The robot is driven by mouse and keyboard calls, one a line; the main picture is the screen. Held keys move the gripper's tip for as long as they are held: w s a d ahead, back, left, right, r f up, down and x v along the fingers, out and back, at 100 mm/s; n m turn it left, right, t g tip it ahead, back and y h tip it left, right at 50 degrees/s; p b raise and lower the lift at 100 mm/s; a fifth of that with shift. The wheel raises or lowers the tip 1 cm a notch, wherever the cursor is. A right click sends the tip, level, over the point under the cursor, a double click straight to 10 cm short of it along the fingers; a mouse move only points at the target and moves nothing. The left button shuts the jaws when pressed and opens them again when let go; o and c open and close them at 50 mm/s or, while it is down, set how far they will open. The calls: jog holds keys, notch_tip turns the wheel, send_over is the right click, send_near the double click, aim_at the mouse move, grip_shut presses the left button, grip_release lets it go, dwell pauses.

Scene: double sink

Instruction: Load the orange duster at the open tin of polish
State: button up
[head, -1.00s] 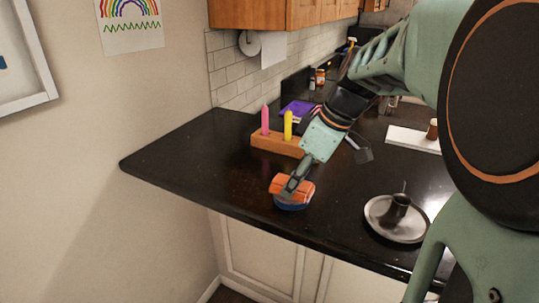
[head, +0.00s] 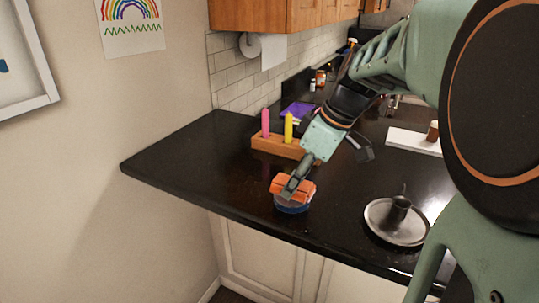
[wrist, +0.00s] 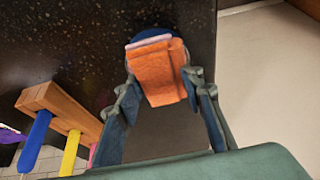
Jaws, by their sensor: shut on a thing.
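The orange duster (head: 304,186) is a folded cloth between the fingers of my gripper (head: 290,188). In the wrist view the duster (wrist: 158,76) hangs from the fingertips of my gripper (wrist: 160,84), with a pale layer at its far edge. The tin of polish (head: 292,207) is blue and round and sits on the dark counter near its front edge. The duster is right over the tin, hiding most of its top; I cannot tell if they touch. In the wrist view a blue rim of the tin (wrist: 150,35) shows beyond the duster.
A wooden block (head: 277,146) with pink, yellow and, in the wrist view, blue (wrist: 35,140) sticks stands behind the tin. A metal candle holder on a dish (head: 385,227) is to the right. A white board (head: 408,142) lies farther back. The counter's left part is clear.

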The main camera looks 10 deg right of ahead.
jog(key=shift+r+p, duration=1.8)
jog(key=shift+r, duration=1.25)
